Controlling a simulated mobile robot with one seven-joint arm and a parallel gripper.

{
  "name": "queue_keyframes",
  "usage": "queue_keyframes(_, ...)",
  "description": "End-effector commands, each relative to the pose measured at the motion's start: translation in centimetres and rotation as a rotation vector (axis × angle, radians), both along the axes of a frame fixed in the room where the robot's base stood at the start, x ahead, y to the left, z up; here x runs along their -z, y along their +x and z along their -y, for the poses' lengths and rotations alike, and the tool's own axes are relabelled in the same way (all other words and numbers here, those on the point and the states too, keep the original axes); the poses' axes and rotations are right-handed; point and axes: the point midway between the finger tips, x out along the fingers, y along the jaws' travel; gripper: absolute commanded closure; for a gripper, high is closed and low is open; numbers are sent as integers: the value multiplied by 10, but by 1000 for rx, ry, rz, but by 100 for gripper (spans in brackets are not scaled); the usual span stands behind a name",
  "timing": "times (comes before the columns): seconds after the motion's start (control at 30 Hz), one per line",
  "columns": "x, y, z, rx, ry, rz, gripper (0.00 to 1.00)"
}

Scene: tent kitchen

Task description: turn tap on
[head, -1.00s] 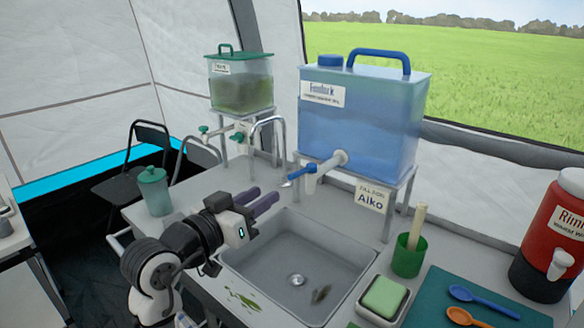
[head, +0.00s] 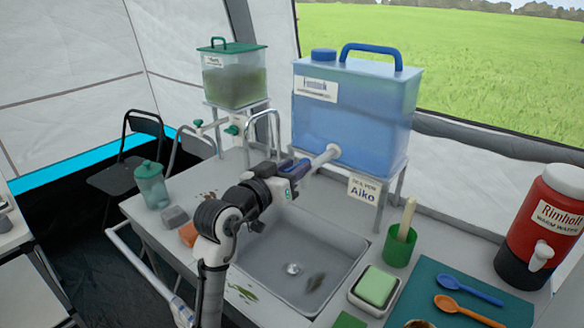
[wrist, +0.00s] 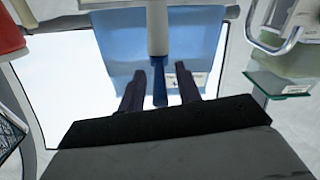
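A blue water tank (head: 355,120) stands on a metal stand behind the sink, with a white tap (head: 325,156) at its lower front. My gripper (head: 300,168) is at this tap and covers most of its lever and spout in the head view. In the wrist view the blue tap lever (wrist: 160,85) lies between the two dark fingers of my gripper (wrist: 160,73). The fingers are apart, with a gap on each side of the lever. The white tap body (wrist: 157,28) is just beyond the fingertips. I see no water stream; the spout's outlet is hidden.
The grey sink (head: 265,262) lies below the tap. A green-lidded tank (head: 235,85) with green taps stands at the back left. A green cup (head: 398,248), a green sponge (head: 376,286) and a red warm-water container (head: 545,215) are to the right.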

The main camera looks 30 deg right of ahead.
Motion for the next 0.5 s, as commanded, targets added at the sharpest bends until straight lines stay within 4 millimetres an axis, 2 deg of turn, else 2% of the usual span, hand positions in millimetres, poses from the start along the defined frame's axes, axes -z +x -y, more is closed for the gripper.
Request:
queue_keyframes(0.03,0,0,0,0,0,0,66)
queue_keyframes(0.3,0,0,0,0,0,0,100)
queue_keyframes(0.5,0,0,-1,0,0,0,100)
